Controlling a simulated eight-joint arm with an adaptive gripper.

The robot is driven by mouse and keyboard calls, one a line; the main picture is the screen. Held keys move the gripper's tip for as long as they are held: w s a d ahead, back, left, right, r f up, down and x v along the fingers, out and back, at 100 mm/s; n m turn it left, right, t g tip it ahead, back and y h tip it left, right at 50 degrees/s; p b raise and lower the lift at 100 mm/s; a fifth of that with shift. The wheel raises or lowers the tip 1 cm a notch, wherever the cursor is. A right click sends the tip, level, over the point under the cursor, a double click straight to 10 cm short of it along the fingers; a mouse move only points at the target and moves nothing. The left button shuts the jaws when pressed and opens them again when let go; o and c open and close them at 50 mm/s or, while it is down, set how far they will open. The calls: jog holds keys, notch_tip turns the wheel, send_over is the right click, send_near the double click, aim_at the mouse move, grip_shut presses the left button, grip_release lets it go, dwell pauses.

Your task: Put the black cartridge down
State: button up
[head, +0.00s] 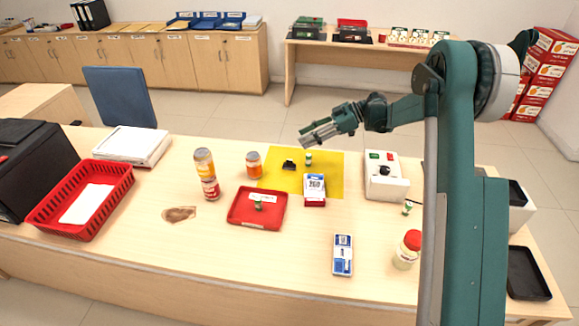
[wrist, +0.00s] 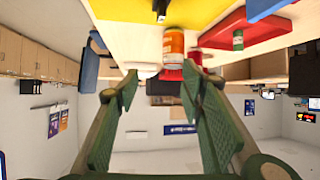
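The black cartridge (head: 289,165) is probably the small dark object on the yellow mat (head: 325,180), near the mat's left-middle part. A small black shape (wrist: 160,12), likely the same object, shows on the yellow at the top edge of the wrist view. My gripper (head: 305,137) hangs in the air near the mat's back edge in the head view, apart from the cartridge. In the wrist view the two green fingers of my gripper (wrist: 161,74) are spread apart, with nothing held between them.
On the counter are an orange jar (head: 254,165), stacked cans (head: 205,165), a red tray (head: 241,216), a red-and-white box (head: 315,183), a small green-and-white item (head: 308,158), a white device (head: 385,185), a blue-and-white packet (head: 343,255) and a red-lidded jar (head: 406,252). The front middle is mostly clear.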

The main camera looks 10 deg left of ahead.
send_near(289, 160)
jog(key=shift+a+f, duration=0.85)
jog(key=shift+f, duration=0.1)
jog(key=shift+x, duration=1.3)
jog(key=shift+a+b, duration=0.1)
jog(key=shift+b, duration=0.2)
jog(key=shift+b+x, duration=0.75)
jog(key=shift+x, duration=1.75)
jog(key=c, duration=1.1)
